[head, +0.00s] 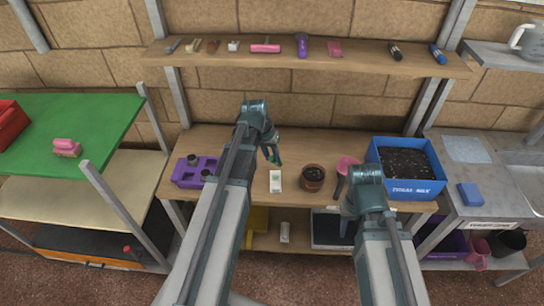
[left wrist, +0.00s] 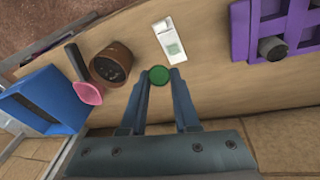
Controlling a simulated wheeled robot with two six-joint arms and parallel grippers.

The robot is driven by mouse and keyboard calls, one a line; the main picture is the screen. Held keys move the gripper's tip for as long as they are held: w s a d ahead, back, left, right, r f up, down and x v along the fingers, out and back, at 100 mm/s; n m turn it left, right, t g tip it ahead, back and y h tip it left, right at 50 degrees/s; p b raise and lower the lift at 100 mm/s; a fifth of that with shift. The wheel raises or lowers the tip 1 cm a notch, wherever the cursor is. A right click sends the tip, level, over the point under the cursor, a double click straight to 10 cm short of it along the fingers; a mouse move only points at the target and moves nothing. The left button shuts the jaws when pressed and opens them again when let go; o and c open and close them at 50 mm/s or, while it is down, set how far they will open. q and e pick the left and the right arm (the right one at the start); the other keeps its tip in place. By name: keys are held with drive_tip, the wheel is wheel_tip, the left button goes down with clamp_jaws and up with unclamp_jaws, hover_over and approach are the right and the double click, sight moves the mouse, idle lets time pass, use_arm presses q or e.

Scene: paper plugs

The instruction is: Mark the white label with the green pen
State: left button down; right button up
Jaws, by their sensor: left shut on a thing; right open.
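The white label (head: 275,181) lies flat on the wooden bench in the head view, between the purple tray and the brown pot. In the left wrist view the label (left wrist: 171,38) shows a pale green patch at one end. My left gripper (head: 272,154) is shut on the green pen, just behind the label in the head view. The pen (left wrist: 159,76) shows as a round green end between the fingertips in the left wrist view; its tip is hidden. My right gripper (head: 347,216) is open and empty near the bench's front edge.
A purple tray (head: 187,179) with dark plugs stands left on the bench. A brown pot (head: 312,178), a pink scoop (head: 346,163) and a blue soil box (head: 405,189) stand right of the label. A shelf (head: 360,57) runs above.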

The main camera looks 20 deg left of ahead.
use_arm(q)
drive_tip(key=shift+r+p, duration=0.35)
drive_tip(key=shift+r, duration=0.05)
use_arm(e)
wheel_tip(320, 180, down, 7)
drive_tip(key=d+b, duration=0.1)
drive_tip(key=b, duration=0.7)
use_arm(q)
drive_tip(key=s+a+f, duration=0.2)
drive_tip(key=a+f, duration=0.2)
drive_tip(key=f, duration=0.4)
drive_tip(key=d+r+p, duration=0.1)
drive_tip(key=w+d+r+p, duration=0.2)
drive_tip(key=d+p, duration=0.1)
drive_tip(key=shift+r, duration=0.4)
drive_tip(key=shift+d+r+p, duration=0.1)
drive_tip(key=shift+r+p, duration=0.55)
drive_tip(key=shift+r, duration=0.05)
wheel_tip(320, 180, up, 3)
drive_tip(key=p, duration=0.2)
drive_tip(key=shift+f+p, duration=0.1)
drive_tip(key=shift+p, duration=0.25)
use_arm(e)
wheel_tip(320, 180, up, 8)
drive_tip(key=shift+a, duration=0.25)
